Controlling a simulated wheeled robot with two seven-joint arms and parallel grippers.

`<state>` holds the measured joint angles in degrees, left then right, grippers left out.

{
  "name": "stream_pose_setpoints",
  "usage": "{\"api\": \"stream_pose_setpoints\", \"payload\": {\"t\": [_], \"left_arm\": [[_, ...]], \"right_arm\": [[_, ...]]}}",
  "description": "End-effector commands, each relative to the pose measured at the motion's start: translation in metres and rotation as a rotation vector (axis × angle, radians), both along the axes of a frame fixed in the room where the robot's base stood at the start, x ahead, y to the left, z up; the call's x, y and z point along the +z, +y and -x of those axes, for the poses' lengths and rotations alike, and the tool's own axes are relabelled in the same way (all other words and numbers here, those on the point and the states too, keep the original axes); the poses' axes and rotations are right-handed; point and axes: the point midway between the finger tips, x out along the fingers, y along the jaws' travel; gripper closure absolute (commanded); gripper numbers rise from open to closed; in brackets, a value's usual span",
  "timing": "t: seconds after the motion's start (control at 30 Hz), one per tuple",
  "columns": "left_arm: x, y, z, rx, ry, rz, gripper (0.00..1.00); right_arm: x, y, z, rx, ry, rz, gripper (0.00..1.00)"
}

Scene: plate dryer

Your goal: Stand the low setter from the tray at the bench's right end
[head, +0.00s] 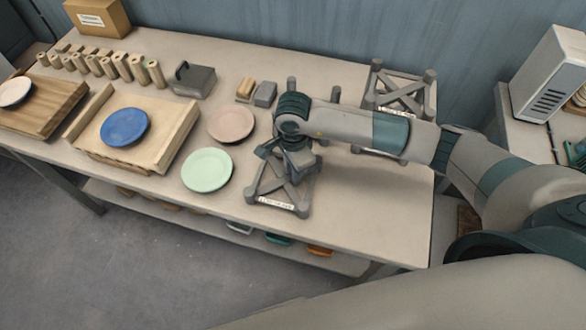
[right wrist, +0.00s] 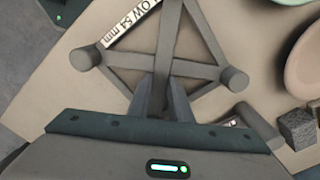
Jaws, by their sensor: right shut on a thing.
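The low setter (head: 279,202) is a grey frame with corner posts, crossed braces and a white label strip. It is at the bench's front edge, right of the green plate. In the right wrist view the low setter (right wrist: 200,68) shows part of its label, reading "OW 54 mm". My right gripper (head: 290,168) points down over its middle. In the right wrist view the fingers of this gripper (right wrist: 163,98) are shut on the setter's crossed braces. I cannot tell whether its feet touch the bench. My left gripper is not in view.
A second grey setter (head: 397,98) stands at the back right of the bench (head: 375,210). A green plate (head: 207,170) and a pink plate (head: 231,124) lie left of my gripper. A blue plate (head: 125,127) is on a wooden tray (head: 178,137). The bench's front right is clear.

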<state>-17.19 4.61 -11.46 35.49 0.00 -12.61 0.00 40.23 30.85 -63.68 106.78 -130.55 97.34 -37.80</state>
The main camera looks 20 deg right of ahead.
Motion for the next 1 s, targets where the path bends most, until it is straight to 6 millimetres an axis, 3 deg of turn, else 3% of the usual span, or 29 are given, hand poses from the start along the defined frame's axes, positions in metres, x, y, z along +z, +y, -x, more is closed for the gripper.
{"api": "stream_pose_setpoints", "payload": {"t": [0.43, 0.47, 0.5, 0.53, 1.0], "left_arm": [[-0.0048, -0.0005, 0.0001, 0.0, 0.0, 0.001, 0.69], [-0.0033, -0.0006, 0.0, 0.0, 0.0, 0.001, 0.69], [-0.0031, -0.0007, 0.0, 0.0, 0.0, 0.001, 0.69], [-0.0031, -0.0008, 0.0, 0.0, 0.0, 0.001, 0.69], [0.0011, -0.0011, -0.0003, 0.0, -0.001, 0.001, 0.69]], "right_arm": [[-0.005, 0.0005, -0.0008, 0.001, -0.003, -0.002, 1.0], [-0.004, 0.0003, -0.0004, 0.0, -0.002, 0.0, 0.74], [-0.0038, 0.0003, -0.0003, 0.0, -0.001, 0.0, 0.65], [-0.0038, 0.0003, -0.0003, 0.0, -0.001, 0.0, 0.63], [0.0008, 0.0002, -0.0008, 0.0, -0.002, 0.0, 0.63]]}}
